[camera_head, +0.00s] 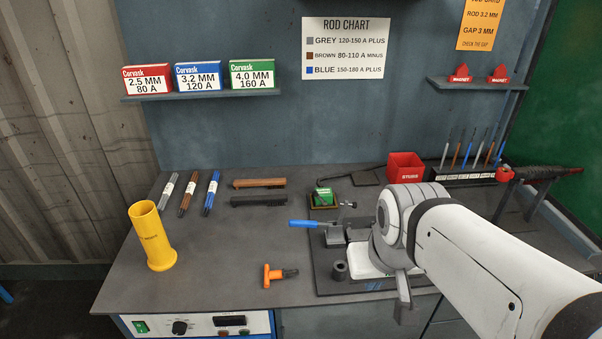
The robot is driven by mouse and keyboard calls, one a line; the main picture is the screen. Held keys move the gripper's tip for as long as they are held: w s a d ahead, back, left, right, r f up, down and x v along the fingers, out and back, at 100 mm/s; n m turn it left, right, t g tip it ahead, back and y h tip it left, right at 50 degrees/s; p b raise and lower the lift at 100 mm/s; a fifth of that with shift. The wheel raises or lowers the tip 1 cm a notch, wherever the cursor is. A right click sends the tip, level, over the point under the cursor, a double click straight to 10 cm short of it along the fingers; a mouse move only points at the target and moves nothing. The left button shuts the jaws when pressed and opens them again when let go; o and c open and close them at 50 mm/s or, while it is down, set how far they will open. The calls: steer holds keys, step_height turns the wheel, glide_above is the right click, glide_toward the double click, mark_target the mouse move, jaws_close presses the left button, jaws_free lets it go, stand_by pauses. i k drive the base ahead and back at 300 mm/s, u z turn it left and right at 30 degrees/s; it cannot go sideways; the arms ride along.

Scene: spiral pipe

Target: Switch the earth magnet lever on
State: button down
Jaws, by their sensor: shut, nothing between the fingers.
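I cannot tell for sure which part is the earth magnet lever. A blue-handled lever (305,223) sticks out to the left, roughly level, from a grey block (335,238) on the dark plate. A small orange-handled piece (270,275) with a dark end lies on the bench to the front left. My gripper (404,312) points down over the front right of the plate, shut and empty. It is to the right of the blue lever and the orange piece, apart from both. My wrist and forearm hide part of the plate.
A yellow tube (151,236) stands at left. A red bin (405,167) and rod rack (465,175) stand behind. The bench (215,262) is clear front left.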

mark_target(315, 193)
steer(key=z, duration=0.95)
steer(key=k, duration=0.55)
steer(key=u, duration=0.9)
steer(key=i, duration=1)
steer(key=u, duration=0.05)
